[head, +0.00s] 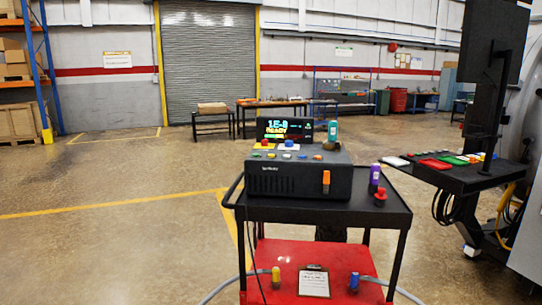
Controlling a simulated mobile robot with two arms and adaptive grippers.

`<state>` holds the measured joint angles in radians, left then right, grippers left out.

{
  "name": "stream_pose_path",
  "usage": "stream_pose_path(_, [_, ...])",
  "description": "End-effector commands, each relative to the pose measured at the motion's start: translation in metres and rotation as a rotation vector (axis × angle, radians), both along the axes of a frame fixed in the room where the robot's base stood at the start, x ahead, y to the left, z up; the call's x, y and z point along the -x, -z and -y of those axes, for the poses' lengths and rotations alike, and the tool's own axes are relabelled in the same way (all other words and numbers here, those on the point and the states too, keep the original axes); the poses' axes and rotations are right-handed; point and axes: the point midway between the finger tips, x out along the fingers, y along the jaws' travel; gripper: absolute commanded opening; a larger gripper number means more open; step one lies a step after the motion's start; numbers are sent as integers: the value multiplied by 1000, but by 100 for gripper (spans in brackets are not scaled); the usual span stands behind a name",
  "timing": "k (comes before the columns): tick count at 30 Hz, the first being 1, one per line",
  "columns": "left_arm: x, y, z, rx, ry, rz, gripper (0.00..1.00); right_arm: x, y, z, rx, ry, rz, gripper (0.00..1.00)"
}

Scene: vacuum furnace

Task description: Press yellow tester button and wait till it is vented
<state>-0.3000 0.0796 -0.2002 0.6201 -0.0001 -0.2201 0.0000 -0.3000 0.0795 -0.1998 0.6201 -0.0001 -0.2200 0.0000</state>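A black tester box (300,180) sits on the top shelf of a black and red cart. Its raised display (285,131) shows large characters that seem to read "15-0" and "READY", with a bar below. Its sloped top carries a red knob (265,142) on a yellow plate, a blue knob (289,143) on a pale plate, and a row of small coloured buttons (287,156). Which small button is yellow is too small to tell. An orange switch (326,178) is on the front. Neither of my grippers is in view.
The cart's top (385,213) also holds a purple bottle (375,174) and a red knob-like part (380,197). A teal bottle (332,130) stands by the tester. A dark side table (460,180) with coloured trays is at right. Floor at left is clear.

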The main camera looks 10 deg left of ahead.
Motion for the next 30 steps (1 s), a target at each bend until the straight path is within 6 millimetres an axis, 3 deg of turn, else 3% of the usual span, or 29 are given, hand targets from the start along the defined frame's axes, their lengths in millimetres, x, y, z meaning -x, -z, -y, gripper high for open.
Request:
stream_pose_path(1, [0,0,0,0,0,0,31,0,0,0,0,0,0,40])
stream_pose_path(10, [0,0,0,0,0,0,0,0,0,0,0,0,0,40])
stream_pose_path(30, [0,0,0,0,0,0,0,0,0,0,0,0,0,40])
